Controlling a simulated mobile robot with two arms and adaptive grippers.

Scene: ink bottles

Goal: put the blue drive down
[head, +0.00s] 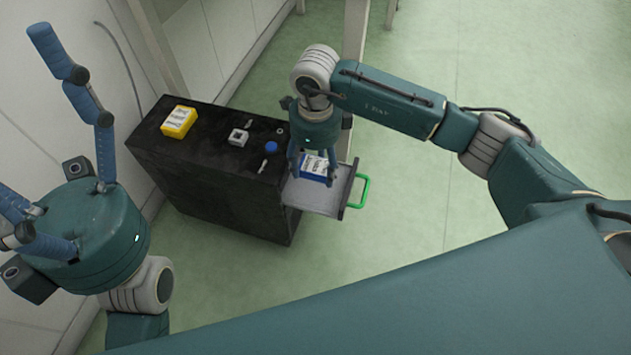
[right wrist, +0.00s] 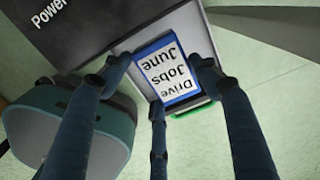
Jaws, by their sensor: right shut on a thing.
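The blue drive (head: 316,166) has a white label and shows at the pulled-out grey tray (head: 325,199) on the right side of the black cabinet. I cannot tell whether the drive touches the tray. My left gripper (head: 52,140) is at the far left, fingers spread, open and empty, away from the cabinet.
The black cabinet (head: 215,185) carries a yellow labelled block (head: 178,121), a grey square part (head: 238,137) and a blue round knob (head: 271,147). A green handle (head: 359,191) is on the tray's outer end. Pale green floor is free to the right.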

